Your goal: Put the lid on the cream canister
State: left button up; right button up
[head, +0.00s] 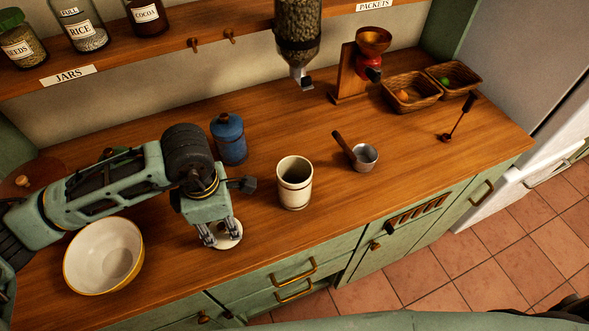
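The cream canister (294,186) stands upright on the wooden counter, its top open and dark inside. A round cream lid (229,240) is at the counter's front part, left of the canister. My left gripper (222,236) points down at the lid, its two fingers spread apart over it. The fingers and palm hide part of the lid, and I cannot see its knob or whether a finger touches it. My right gripper is not in view.
A blue canister (229,138) stands behind my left gripper. A cream bowl (103,256) is at the left. A small metal cup (365,157) with a wooden handle stands right of the canister. A grinder (362,66) and baskets (411,92) are at the back right. The front right counter is clear.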

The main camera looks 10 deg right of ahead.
aim_at(221, 226)
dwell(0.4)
pick_arm(q)
jog(key=shift+b, duration=0.4)
jog(key=shift+c, duration=0.4)
grip_shut()
dwell(0.6)
notch_tip(221, 226, up, 12)
dwell(0.4)
